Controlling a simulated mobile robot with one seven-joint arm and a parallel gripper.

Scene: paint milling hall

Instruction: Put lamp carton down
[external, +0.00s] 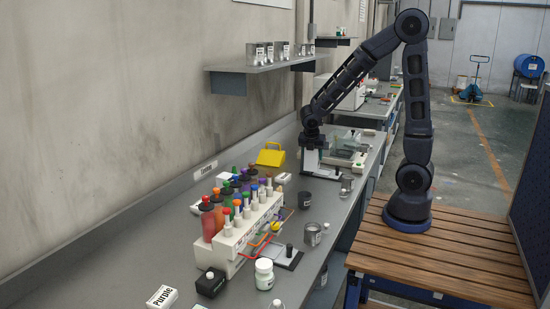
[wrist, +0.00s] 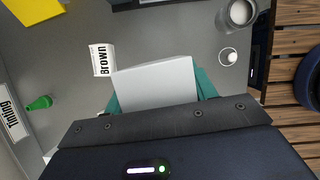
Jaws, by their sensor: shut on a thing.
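My gripper (external: 311,148) is over the long grey bench, beside the wall. It is shut on a white box, the lamp carton (wrist: 155,86). In the wrist view its teal fingers (wrist: 158,94) show at both sides of the carton, and the carton's plain pale face is toward the camera. In the external view the carton (external: 309,160) shows as a white block just under the gripper, at or close above the bench top (external: 325,197). I cannot tell if it touches the bench.
A small box labelled "Brown" (wrist: 102,60) lies close beside the carton. A yellow object (external: 271,155) and a rack of coloured bottles (external: 235,232) occupy the bench.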

